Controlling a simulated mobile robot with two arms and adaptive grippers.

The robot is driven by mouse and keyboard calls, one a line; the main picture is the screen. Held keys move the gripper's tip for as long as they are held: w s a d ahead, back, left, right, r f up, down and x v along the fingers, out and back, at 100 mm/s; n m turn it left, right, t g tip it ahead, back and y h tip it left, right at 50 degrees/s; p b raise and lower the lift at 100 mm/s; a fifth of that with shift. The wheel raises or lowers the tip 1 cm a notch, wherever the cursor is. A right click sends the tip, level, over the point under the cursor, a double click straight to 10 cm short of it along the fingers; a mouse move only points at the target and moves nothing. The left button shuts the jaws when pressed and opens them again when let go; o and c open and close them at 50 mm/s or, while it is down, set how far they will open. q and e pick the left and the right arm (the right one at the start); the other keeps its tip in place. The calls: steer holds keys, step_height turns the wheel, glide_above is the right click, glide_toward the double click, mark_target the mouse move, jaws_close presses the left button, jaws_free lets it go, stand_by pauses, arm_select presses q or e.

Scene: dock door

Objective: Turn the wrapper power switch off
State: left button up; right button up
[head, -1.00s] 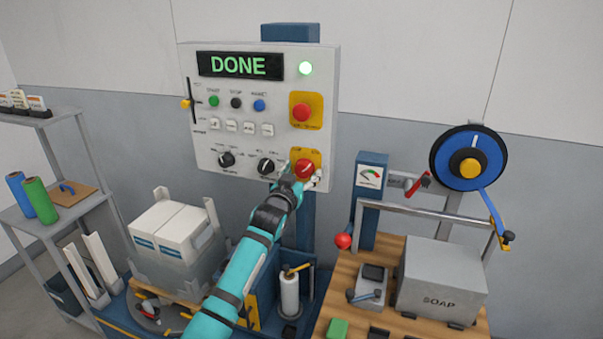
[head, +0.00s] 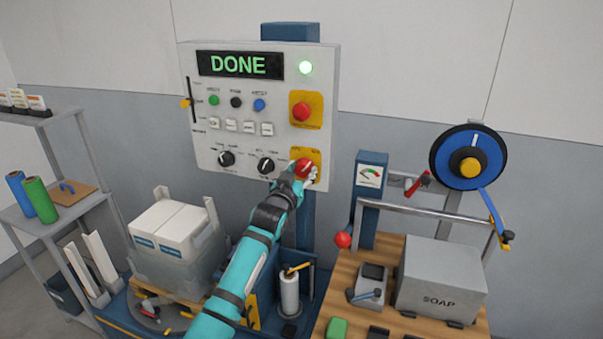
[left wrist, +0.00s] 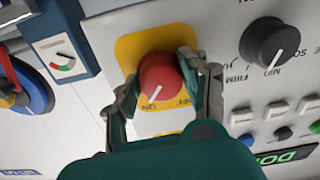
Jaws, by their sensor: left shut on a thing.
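The wrapper power switch (head: 304,165) is a red rotary knob on a yellow plate (left wrist: 130,48), low on the right of the white control panel. In the left wrist view the red knob (left wrist: 160,76) has a white pointer line aimed at the ON label; OFF is printed beside it. My left gripper (head: 302,174) is at the knob, with a finger on each side, shut on it. The fingers also show in the left wrist view (left wrist: 157,82). In the head view they cover the lower part of the knob. My right gripper is not in view.
A red emergency-style button (head: 302,112) sits above the switch. A black dial (head: 266,166) is close to its left. A wooden bench with a grey SOAP box (head: 440,280) stands at right.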

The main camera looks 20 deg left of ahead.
arm_select(q)
steer(key=n, duration=0.4)
steer(key=shift+d+r+p, duration=0.1)
steer(key=shift+p, duration=0.25)
steer(key=n+p, duration=0.1)
steer(key=n, duration=0.3)
steer(key=shift+n, duration=0.3)
steer(key=n+p, duration=0.1)
steer(key=n, duration=0.4)
steer(key=shift+p, duration=0.3)
steer(key=shift+n+p, duration=0.4)
steer(key=shift+n, duration=1.2)
steer(key=o, duration=1.2)
